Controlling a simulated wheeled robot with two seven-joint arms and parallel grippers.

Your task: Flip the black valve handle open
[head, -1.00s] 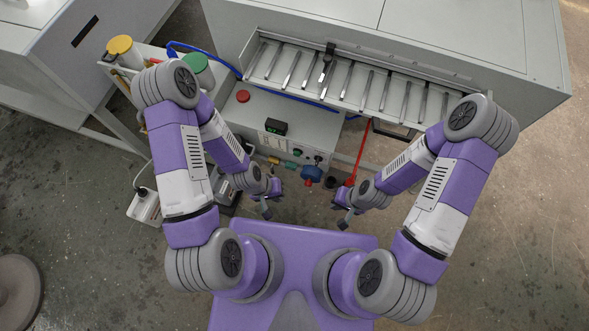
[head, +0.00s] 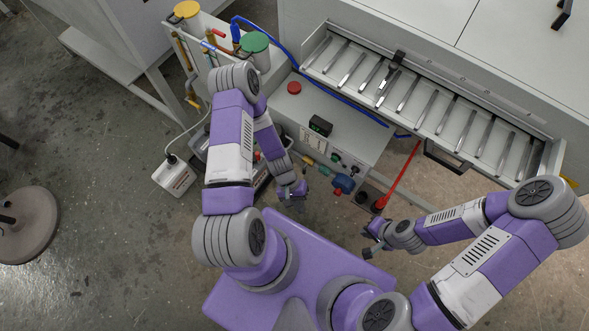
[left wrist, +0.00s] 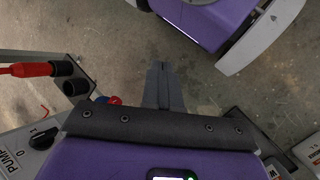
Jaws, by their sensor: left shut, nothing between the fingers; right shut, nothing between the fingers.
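I cannot pick out the black valve handle for certain. Small valves and pipes (head: 192,80) are on the white panel at upper left in the head view, partly behind my left arm. My left gripper (head: 297,203) is shut and empty, low in front of the grey control box (head: 335,110). Its closed fingers also show in the left wrist view (left wrist: 163,88), over bare floor. My right gripper (head: 371,247) is shut and empty, below the red hose end and apart from it.
A yellow-capped cylinder (head: 187,9) and a green-capped cylinder (head: 255,42) stand behind the panel. A white power box (head: 174,177) lies on the floor at left.

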